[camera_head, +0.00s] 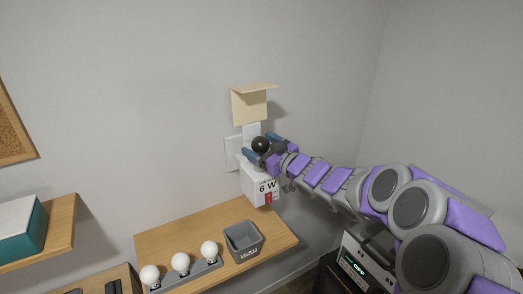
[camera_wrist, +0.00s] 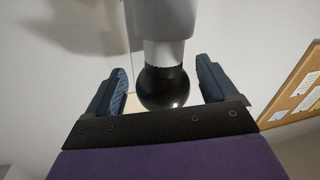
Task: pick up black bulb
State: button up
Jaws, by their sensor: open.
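The black bulb (camera_head: 261,144) is a dark round ball at a white wall fixture (camera_head: 250,132), above a white box marked "6 W" (camera_head: 262,186). In the wrist view the bulb (camera_wrist: 164,87) hangs below a grey-white cylinder (camera_wrist: 164,22). My gripper (camera_head: 263,146) is open around the bulb; in the wrist view its blue fingers (camera_wrist: 163,88) stand to either side, with a visible gap on each side. The wrist view shows no finger touching the bulb.
A wooden shelf (camera_head: 185,238) below carries a grey bin (camera_head: 243,241) and a grey holder with three white bulbs (camera_head: 181,262). A beige flap (camera_head: 250,105) juts from the wall above the black bulb. A teal box (camera_head: 22,228) sits on another shelf at left.

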jog(key=shift+a, duration=0.15)
jog(key=shift+a, duration=0.1)
jog(key=c, duration=1)
jog(key=shift+c, duration=0.2)
